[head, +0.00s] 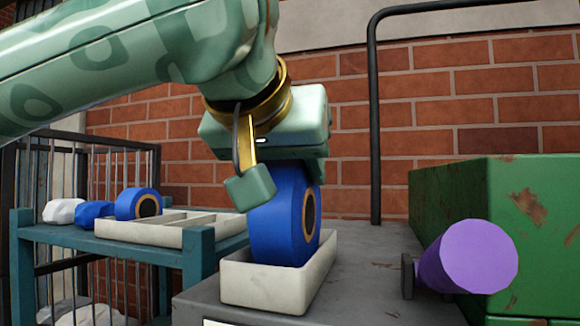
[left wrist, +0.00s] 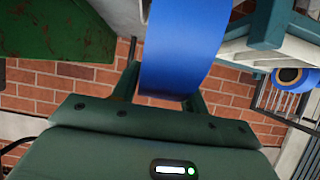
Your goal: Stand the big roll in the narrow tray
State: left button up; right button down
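The big blue roll (head: 270,232) stands on its rim, hole facing right, in the narrow white tray (head: 262,287) on the grey table. Its bottom is hidden behind the tray's near wall, so I cannot tell whether it rests on the tray floor. My left gripper (head: 262,185) reaches down from above at the roll's upper part. In the left wrist view the roll (left wrist: 180,50) sits between the two fingers (left wrist: 160,90), close against both, and the gripper looks shut on it. One finger is mostly hidden in the head view. My right gripper is not in view.
A teal rack (head: 110,248) at left holds a divided white tray (head: 178,236), a smaller blue roll (head: 126,204) and white and blue lumps. The table between tray and box is clear.

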pick_arm(q)
jog(key=shift+o, duration=1.2)
jog(key=shift+w, duration=0.1)
jog(key=shift+r, duration=0.1)
jog(key=shift+r, duration=0.15)
jog(key=b+v, duration=0.1)
jog(key=v, duration=1.1)
